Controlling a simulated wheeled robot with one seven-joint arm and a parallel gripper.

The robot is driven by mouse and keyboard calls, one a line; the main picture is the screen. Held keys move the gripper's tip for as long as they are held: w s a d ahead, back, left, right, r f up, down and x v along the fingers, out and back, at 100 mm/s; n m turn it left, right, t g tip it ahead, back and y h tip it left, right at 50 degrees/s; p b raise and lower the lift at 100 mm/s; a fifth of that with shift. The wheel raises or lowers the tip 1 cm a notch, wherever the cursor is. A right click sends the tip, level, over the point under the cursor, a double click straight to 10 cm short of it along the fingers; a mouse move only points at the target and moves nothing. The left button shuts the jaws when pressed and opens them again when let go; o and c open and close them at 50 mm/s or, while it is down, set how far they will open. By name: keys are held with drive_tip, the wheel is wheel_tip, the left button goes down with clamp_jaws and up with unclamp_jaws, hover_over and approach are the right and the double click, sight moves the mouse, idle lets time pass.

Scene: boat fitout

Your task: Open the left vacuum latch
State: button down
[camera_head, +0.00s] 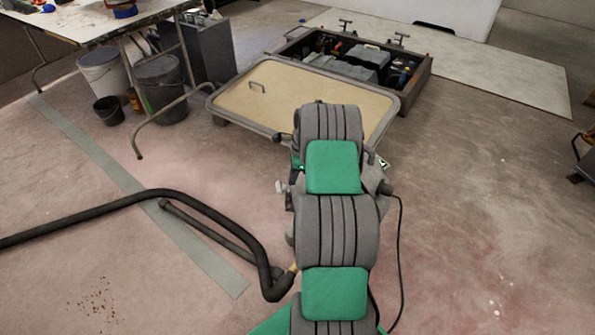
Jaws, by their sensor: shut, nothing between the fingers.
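No vacuum body or latch can be made out in the head view. A thick black hose (130,207) lies on the floor at the left and bends toward the foot of my grey and green arm, where its end is partly hidden. My arm stretches up the middle of the picture, over the floor and the near edge of a framed tan panel. My gripper is not visible; the arm's own links block the view past its far end.
The framed tan panel (290,95) has a small handle. Behind it is an open tool box (417,85). A table (85,22) with buckets (162,85) below stands at upper left. A pale board (500,75) lies at upper right. The right floor is largely clear.

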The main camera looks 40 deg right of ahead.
sight(282, 187)
drive_tip(key=shift+w+a+f+b, duration=0.2)
drive_tip(key=shift+w+a+f, duration=0.2)
drive_tip(key=shift+a, duration=0.15)
drive_tip(key=shift+w+a+f+b, duration=0.15)
drive_tip(key=shift+w+a+f, duration=0.2)
drive_tip(key=shift+a, duration=0.15)
drive_tip(key=shift+r, duration=0.1)
drive_tip(key=shift+a, duration=0.1)
drive_tip(key=shift+w+a, duration=0.25)
drive_tip(key=shift+a, duration=0.1)
